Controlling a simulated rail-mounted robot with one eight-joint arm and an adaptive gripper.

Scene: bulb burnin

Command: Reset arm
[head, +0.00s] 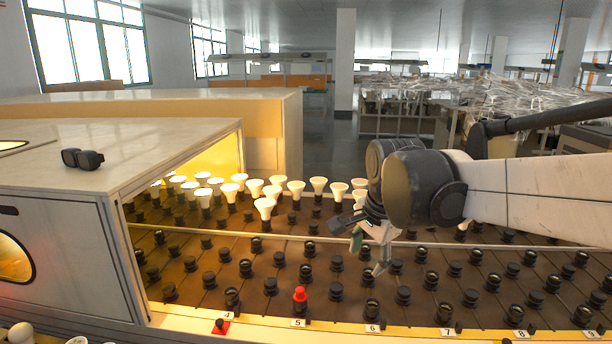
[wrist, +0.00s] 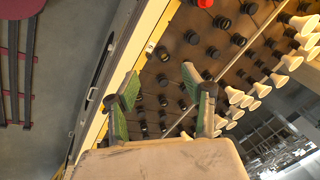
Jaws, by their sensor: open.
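My gripper (head: 371,258) hangs from my arm over the socket board, right of the cluster of lit bulbs in the head view. In the wrist view my gripper (wrist: 160,97) has its two green-sided fingers spread apart with nothing between them. The board (head: 300,243) carries rows of black sockets. White bulbs (head: 265,206) stand upright in the back rows, several of them glowing; they also show at the right of the wrist view (wrist: 234,95). A red socket or cap (head: 300,295) stands in the front row near label 5.
A grey-white cabinet (head: 70,235) with a lit opening stands at the left, with a dark object (head: 82,158) on top. Numbered labels line the board's front edge. A red square with a black knob (head: 221,326) lies near label 4. Open air lies above the board's front rows.

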